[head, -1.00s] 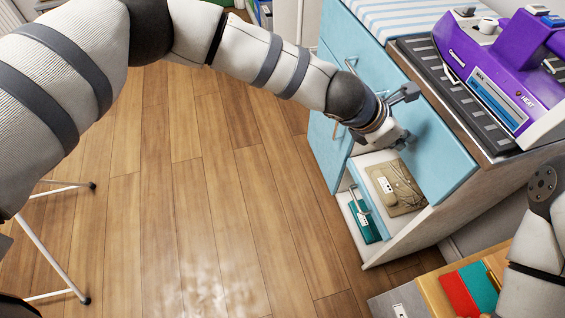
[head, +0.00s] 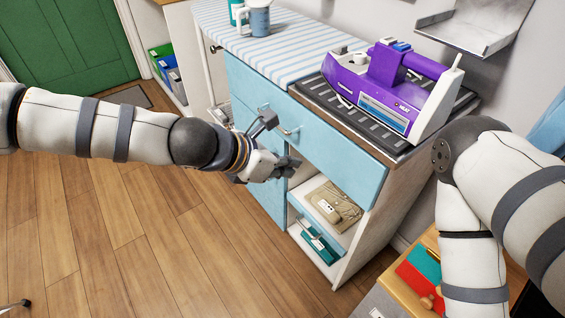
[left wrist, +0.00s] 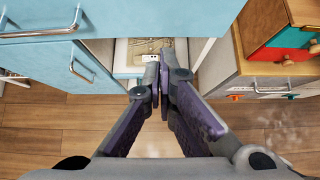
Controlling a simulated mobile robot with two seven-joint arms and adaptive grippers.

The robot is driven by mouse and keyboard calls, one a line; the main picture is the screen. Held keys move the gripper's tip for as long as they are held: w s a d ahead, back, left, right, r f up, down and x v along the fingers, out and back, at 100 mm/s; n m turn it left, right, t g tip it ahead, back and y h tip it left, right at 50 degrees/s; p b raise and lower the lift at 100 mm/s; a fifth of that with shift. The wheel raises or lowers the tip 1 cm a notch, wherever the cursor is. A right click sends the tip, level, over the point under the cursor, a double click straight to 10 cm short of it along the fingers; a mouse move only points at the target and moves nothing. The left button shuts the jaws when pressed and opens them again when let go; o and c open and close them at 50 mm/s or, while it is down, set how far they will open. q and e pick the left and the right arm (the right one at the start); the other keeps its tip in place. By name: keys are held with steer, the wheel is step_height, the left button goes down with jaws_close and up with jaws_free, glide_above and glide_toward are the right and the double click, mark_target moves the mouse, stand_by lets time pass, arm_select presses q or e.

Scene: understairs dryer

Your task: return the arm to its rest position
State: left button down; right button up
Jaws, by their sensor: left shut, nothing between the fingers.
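My left arm reaches in from the left in the head view. Its gripper (head: 288,168) is in front of the blue cabinet drawer (head: 330,150), near the drawer's handle and above the open shelves. In the left wrist view the gripper's fingers (left wrist: 158,75) meet at their tips with nothing between them. The fingers are apart from the handle as far as I can tell. My right arm (head: 475,220) shows at the right edge of the head view, folded, with its gripper out of the picture.
A purple machine (head: 385,95) sits on the countertop, and mugs (head: 258,18) stand on the striped top (head: 265,45). Open shelves below hold a beige board (head: 335,205) and a teal box (head: 318,242). The wooden floor (head: 130,220) at left is clear.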

arm_select(q)
steer(key=s+a+f+m+g+y, duration=0.1)
steer(key=s+a+f+m, duration=0.3)
steer(key=s, duration=0.3)
steer(key=s+a+f+m+g+y+p, duration=0.1)
steer(key=s+a+f+m+g+y, duration=0.1)
steer(key=s+f+m, duration=0.35)
steer(key=s+a+f+m+g+y, duration=0.1)
steer(key=s+a+f+m, duration=0.15)
steer(key=s+f, duration=0.55)
steer(key=s+a+r+m+g+y, duration=0.1)
steer(key=s+a+m+y, duration=0.1)
steer(key=s+a+m, duration=0.4)
steer(key=s+a+r+m+g+y+p, duration=0.1)
steer(key=s+a+m+g, duration=0.1)
steer(key=s+a+m, duration=0.4)
steer(key=s+a, duration=0.5)
steer(key=s, duration=0.4)
steer(key=shift+s+g+y, duration=0.3)
steer(key=shift+y, duration=0.1)
arm_select(e)
steer(key=shift+t, duration=0.6)
steer(key=w+r, duration=0.3)
steer(key=shift+r, duration=0.1)
